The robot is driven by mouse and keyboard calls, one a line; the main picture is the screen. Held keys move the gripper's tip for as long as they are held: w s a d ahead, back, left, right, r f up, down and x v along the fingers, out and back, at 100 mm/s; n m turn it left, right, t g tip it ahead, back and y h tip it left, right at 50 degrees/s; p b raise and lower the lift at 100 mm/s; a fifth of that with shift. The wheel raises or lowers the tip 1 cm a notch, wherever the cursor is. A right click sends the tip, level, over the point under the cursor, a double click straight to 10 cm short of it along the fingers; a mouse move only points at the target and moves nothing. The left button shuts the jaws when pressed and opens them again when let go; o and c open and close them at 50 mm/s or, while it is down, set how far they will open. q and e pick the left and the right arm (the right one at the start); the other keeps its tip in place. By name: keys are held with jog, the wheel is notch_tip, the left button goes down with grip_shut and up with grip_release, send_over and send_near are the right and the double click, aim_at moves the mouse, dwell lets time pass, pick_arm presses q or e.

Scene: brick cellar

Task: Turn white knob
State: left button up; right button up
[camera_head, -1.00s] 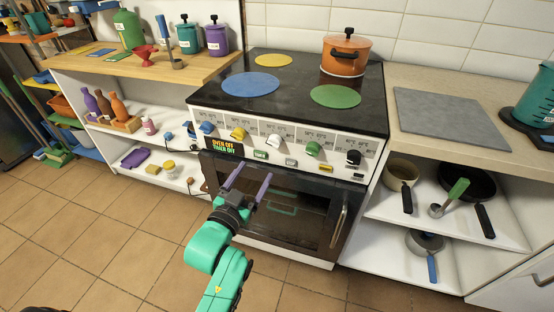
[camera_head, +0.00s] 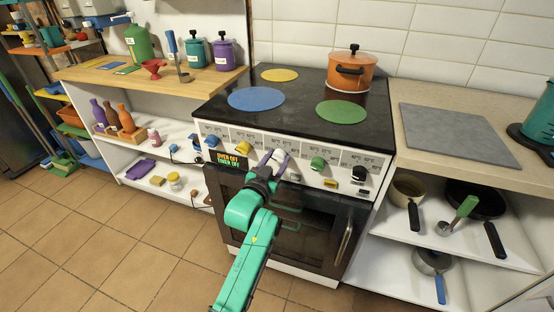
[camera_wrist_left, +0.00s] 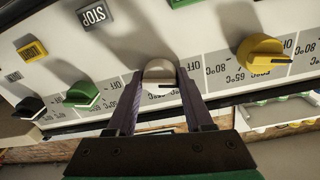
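The white knob (camera_wrist_left: 160,72) is on the white front panel of the stove, between the yellow knob and the green knob. In the head view the white knob (camera_head: 278,154) is partly hidden by my gripper. My left gripper (camera_head: 274,158) is at the panel, its two purple fingers on either side of the white knob. In the left wrist view the fingertips (camera_wrist_left: 162,80) flank the knob with what looks like a narrow gap on each side. The knob's dark mark points right in that view. My right gripper is not in view.
The yellow knob (camera_wrist_left: 270,52) and green knob (camera_wrist_left: 82,94) are the neighbours on the panel. Small buttons, including a STOP button (camera_wrist_left: 94,14), are also on the panel. An orange pot (camera_head: 351,70) stands on the stovetop. The dark oven door (camera_head: 310,225) is below.

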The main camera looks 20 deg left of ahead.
pick_arm(q)
grip_shut()
jog(key=shift+r+m+p, duration=0.1)
jog(key=shift+m+p, duration=0.5)
jog(key=shift+m, duration=0.4)
jog(key=shift+m+p, duration=0.3)
jog(key=shift+m, duration=3.5)
